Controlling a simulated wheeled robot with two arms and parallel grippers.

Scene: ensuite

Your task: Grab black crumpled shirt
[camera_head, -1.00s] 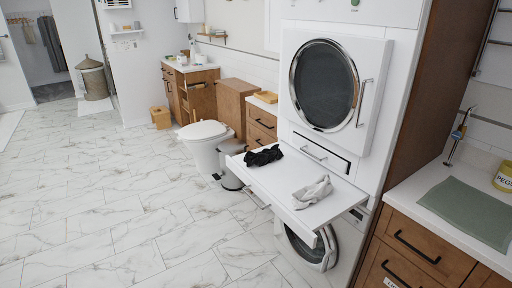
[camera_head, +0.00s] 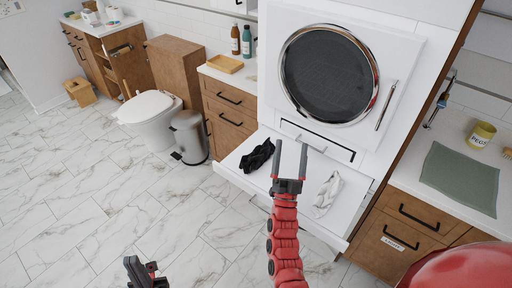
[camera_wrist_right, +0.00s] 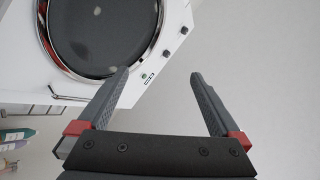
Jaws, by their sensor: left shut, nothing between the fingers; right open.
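The black crumpled shirt (camera_head: 257,155) lies in a small heap on the white pull-out shelf (camera_head: 233,172) below the round-doored machine, at the left part of the shelf. My right gripper (camera_head: 291,144) is open and empty, in front of the shelf and just right of the shirt in the head view. Its open fingers (camera_wrist_right: 159,75) also show in the right wrist view, with nothing between them; the shirt is not in that view. My left gripper (camera_head: 141,266) is shut and empty, low over the floor at the bottom left, away from the shirt.
A light grey crumpled cloth (camera_head: 327,193) lies on the shelf to the right. The machine's round door (camera_head: 328,75) is above the shelf. A grey bin (camera_head: 189,137) and a toilet (camera_head: 148,112) stand to the left. The marble floor in front is clear.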

